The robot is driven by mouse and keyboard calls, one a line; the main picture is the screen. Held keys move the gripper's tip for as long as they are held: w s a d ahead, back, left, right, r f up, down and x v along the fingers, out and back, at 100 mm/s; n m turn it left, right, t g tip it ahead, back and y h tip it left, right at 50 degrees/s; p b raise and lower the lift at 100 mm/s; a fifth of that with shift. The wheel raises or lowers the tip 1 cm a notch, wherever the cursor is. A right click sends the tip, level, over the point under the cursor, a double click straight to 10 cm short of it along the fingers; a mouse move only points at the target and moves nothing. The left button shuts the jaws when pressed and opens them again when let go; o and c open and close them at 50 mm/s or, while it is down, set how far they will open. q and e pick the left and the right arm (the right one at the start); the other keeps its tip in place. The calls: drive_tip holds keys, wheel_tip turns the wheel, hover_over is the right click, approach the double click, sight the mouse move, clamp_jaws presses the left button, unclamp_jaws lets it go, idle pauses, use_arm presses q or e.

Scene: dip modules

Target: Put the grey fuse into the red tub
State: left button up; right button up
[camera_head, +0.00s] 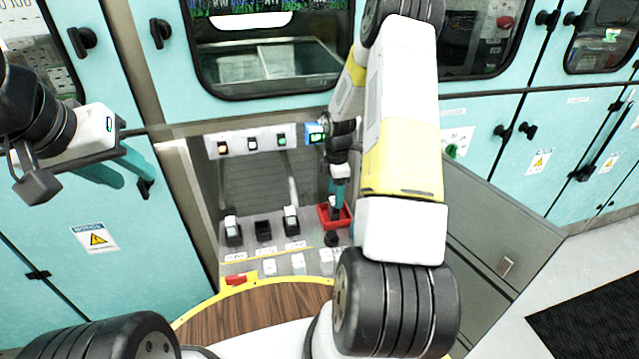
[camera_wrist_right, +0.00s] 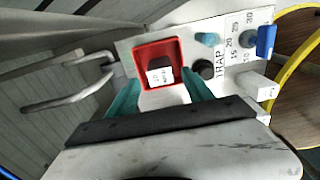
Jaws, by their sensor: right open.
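The red tub (camera_head: 323,222) stands on the right side of the grey panel, partly hidden by my right gripper (camera_head: 338,205). In the right wrist view, the tub (camera_wrist_right: 143,51) lies just beyond my right gripper (camera_wrist_right: 161,86). A dark grey block with a white label, which looks like the grey fuse (camera_wrist_right: 160,72), is inside the tub. The teal fingers are open and apart, one on either side of the block at the tub's near side. My left gripper (camera_head: 130,182) hangs empty and open at the left, away from the panel.
Dark modules (camera_head: 263,231) stand in a row on the panel, with white blocks (camera_head: 298,262) in front. A black knob (camera_wrist_right: 206,70), a teal piece (camera_wrist_right: 207,39) and a blue piece (camera_wrist_right: 266,40) are beside the tub. A red piece (camera_head: 237,279) is near the round wooden top (camera_head: 255,310).

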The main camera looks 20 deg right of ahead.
drive_tip(key=s+a+r+m+t, duration=0.1)
drive_tip(key=s+a+r+m, duration=0.1)
drive_tip(key=r, duration=0.7)
drive_tip(key=s+a+r+m+t, duration=0.1)
drive_tip(key=s+a+r+m, duration=0.15)
drive_tip(key=r, duration=0.55)
drive_tip(key=s+a+r+m+t, duration=0.1)
drive_tip(key=s+a+r+m, duration=0.15)
drive_tip(key=r, duration=0.65)
drive_tip(key=s+a+r+m+t+y, duration=0.1)
drive_tip(key=s+a+r+m, duration=0.2)
drive_tip(key=s, duration=0.6)
drive_tip(key=s+a+r+m+t+y, duration=0.1)
drive_tip(key=s+a+r+m+t, duration=0.1)
drive_tip(key=s+r+m, duration=0.4)
drive_tip(key=s+a, duration=0.1)
drive_tip(key=s, duration=0.2)
drive_tip(key=shift+a+r+m, duration=0.25)
drive_tip(key=shift+a+m, duration=0.1)
drive_tip(key=shift+m, duration=0.05)
drive_tip(key=shift+d, duration=0.15)
